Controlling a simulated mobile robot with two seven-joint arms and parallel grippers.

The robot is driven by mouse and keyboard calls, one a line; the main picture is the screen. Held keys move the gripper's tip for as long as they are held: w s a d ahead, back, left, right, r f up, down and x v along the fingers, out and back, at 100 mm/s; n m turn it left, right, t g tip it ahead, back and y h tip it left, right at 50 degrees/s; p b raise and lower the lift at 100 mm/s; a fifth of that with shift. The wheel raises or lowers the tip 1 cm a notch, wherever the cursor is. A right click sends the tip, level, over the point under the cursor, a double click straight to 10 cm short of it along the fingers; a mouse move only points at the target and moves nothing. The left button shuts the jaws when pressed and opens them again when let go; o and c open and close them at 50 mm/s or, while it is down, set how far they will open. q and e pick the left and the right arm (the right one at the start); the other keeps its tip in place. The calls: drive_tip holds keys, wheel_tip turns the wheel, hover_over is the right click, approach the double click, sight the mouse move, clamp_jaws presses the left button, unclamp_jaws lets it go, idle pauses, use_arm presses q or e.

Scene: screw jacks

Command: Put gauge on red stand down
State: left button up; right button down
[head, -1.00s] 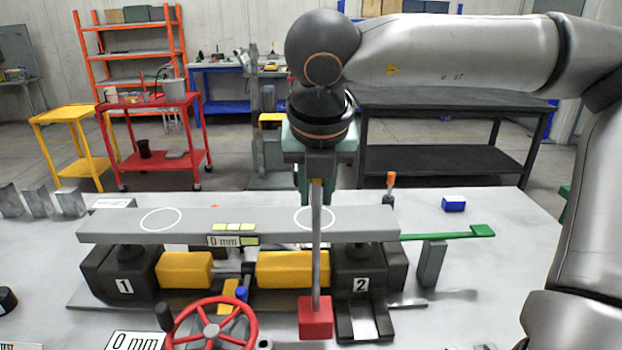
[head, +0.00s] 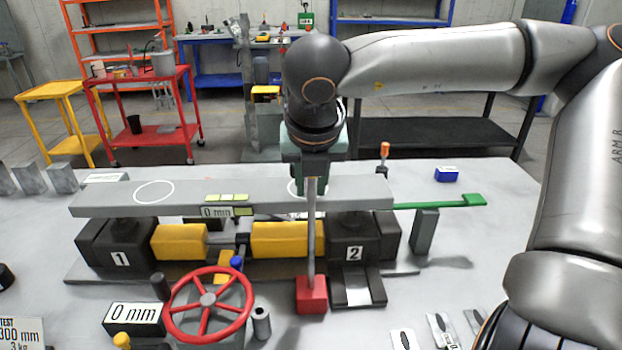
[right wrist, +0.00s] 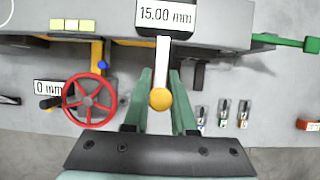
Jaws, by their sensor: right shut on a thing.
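The gauge on the red stand has a red block base (head: 312,295) and a thin upright grey rod. It stands in front of the grey beam (head: 110,200), left of the black jack marked 2 (head: 354,253). My right gripper (head: 312,175) is shut on its upper part. In the right wrist view the gauge's display (right wrist: 166,15) reads 15.00 mm, and a yellow knob (right wrist: 160,99) shows between the green fingers (right wrist: 160,78). I cannot tell whether the base touches the table. My left gripper is not in view.
A red handwheel (head: 208,300) stands close left of the base, with a small grey cylinder (head: 261,322) between. A green bar (head: 440,204) sticks out at the right. Small tags (head: 440,330) lie front right. The table (head: 500,240) is clear at the right.

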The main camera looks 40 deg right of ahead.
drive_tip(key=shift+w+r, duration=0.1)
drive_tip(key=shift+r, duration=0.05)
drive_tip(key=c, duration=1.2)
unclamp_jaws()
drive_tip(key=shift+f, duration=0.2)
drive_tip(key=o, duration=0.5)
drive_tip(key=shift+r, duration=0.25)
drive_tip(key=v, duration=1.2)
drive_tip(key=shift+a+f+p, duration=0.1)
drive_tip(key=shift+a+p, duration=0.05)
drive_tip(key=shift+p, duration=0.15)
